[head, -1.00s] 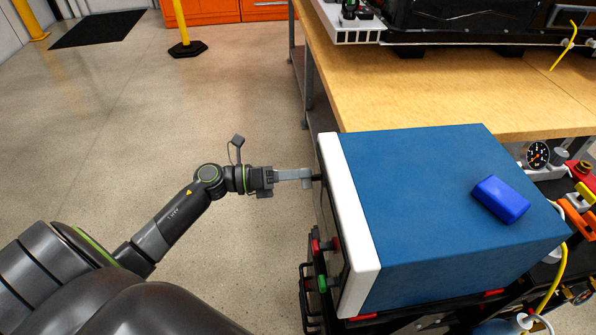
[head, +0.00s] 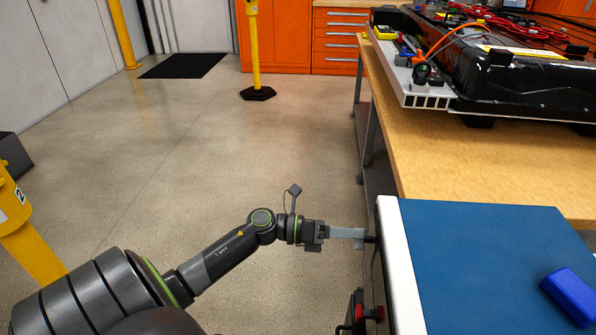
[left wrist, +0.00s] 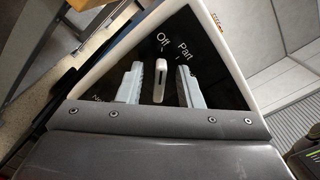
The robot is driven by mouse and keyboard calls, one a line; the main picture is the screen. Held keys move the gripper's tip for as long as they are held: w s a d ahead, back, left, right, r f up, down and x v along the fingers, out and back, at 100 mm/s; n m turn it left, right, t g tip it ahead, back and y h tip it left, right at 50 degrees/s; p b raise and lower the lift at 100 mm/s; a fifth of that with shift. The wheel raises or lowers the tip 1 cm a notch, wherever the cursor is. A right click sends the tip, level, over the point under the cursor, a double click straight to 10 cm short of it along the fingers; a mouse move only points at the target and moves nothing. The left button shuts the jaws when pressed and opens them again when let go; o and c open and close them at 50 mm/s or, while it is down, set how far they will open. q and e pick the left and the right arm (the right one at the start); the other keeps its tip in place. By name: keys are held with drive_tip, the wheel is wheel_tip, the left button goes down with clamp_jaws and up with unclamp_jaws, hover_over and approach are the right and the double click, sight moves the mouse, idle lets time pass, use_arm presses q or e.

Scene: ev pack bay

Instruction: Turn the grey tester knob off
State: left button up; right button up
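The blue tester box (head: 480,260) with a white front frame (head: 398,270) stands at the lower right of the head view, its front facing left. My left gripper (head: 362,239) reaches its front panel from the left. In the left wrist view the pale grey knob (left wrist: 160,81) stands out from the black panel (left wrist: 203,60), between the two fingers of my left gripper (left wrist: 161,86). Dark gaps show on both sides of the knob, so the fingers are open around it. The knob's upper end lies below the printed "Off"; "Part" is to its right. My right gripper is out of view.
A wooden bench (head: 450,160) with a black battery pack (head: 530,85) stands behind the tester. A blue block (head: 571,296) lies on the tester's top. Yellow posts (head: 254,50) stand on the floor. The floor left of the tester is open.

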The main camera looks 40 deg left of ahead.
use_arm(q)
drive_tip(key=v, duration=1.7)
drive_tip(key=shift+b, duration=0.3)
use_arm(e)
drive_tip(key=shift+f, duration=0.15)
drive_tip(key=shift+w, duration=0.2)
